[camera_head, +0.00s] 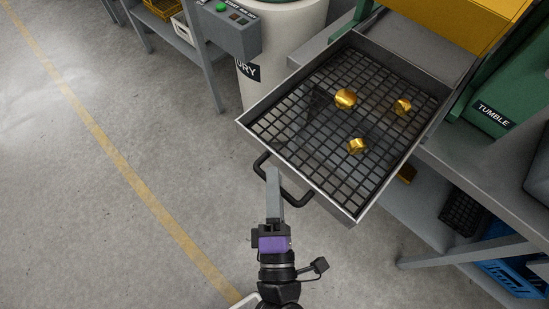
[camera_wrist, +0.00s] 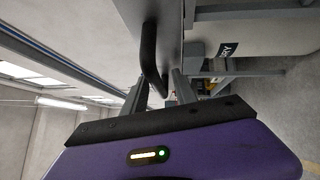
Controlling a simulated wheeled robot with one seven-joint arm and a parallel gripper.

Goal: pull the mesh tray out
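The mesh tray (camera_head: 328,200) is a grey metal frame with a dark wire grid, and it juts out at an angle from under a yellow machine. Several gold pieces, such as one round piece (camera_head: 345,98), lie on the grid. A black bar handle (camera_head: 296,203) is on its front wall. My gripper (camera_head: 271,174) is at the left part of the handle. In the wrist view my gripper (camera_wrist: 160,78) has its fingers apart, and the black handle (camera_wrist: 148,50) shows between them. I cannot tell whether a finger touches it. The tray's back end is partly hidden under the machine.
A yellow machine (camera_head: 455,22) stands above the tray's back. A green unit marked TUMBLE (camera_head: 490,112) is at right, over a lower shelf with crates. The floor (camera_head: 60,190) at left is clear.

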